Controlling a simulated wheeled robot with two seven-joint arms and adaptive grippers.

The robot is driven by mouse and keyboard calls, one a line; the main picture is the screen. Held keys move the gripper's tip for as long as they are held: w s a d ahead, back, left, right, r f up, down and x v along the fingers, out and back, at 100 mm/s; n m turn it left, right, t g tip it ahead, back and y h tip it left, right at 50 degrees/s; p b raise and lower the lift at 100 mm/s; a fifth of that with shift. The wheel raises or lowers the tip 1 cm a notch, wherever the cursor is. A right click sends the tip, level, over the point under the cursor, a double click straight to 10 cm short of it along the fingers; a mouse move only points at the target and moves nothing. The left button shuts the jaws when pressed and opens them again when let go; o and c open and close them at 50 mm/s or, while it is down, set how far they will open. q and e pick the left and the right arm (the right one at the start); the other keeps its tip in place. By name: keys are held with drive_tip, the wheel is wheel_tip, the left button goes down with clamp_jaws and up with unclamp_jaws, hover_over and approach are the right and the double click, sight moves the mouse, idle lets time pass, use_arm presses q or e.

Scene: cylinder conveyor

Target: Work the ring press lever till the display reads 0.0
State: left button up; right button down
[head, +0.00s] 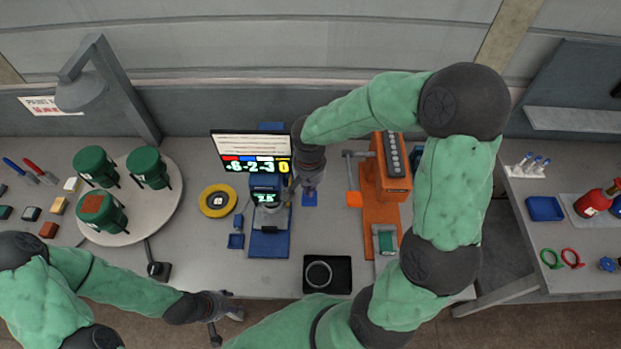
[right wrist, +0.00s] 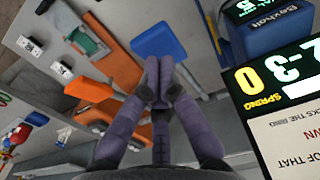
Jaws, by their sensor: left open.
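The blue ring press (head: 270,235) stands mid-table. Its small green display (head: 265,199) seems to read 7.5; the first digit is hard to make out. The lever's blue paddle (head: 310,199) is right of the press and also shows in the right wrist view (right wrist: 158,42). My right gripper (head: 309,186) points down over the paddle. In the right wrist view its fingers (right wrist: 159,80) are together with nothing seen between them, and the tips are at the paddle's near edge; I cannot tell if they touch. My left gripper (head: 226,304) is open and empty at the table's front edge.
An orange press (head: 382,215) with an orange lever paddle (head: 354,199) stands close right. A black tray (head: 340,286) with a ring lies in front. A yellow ring (head: 206,210) is left.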

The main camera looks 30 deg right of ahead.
drive_tip(key=shift+f, duration=0.1)
idle(0.5)
drive_tip(key=shift+f+b, duration=6)
drive_tip(key=shift+f, duration=0.25)
drive_tip(key=shift+r+p, duration=5.2)
drive_tip(key=shift+r, duration=2.7)
drive_tip(key=shift+f, duration=0.1)
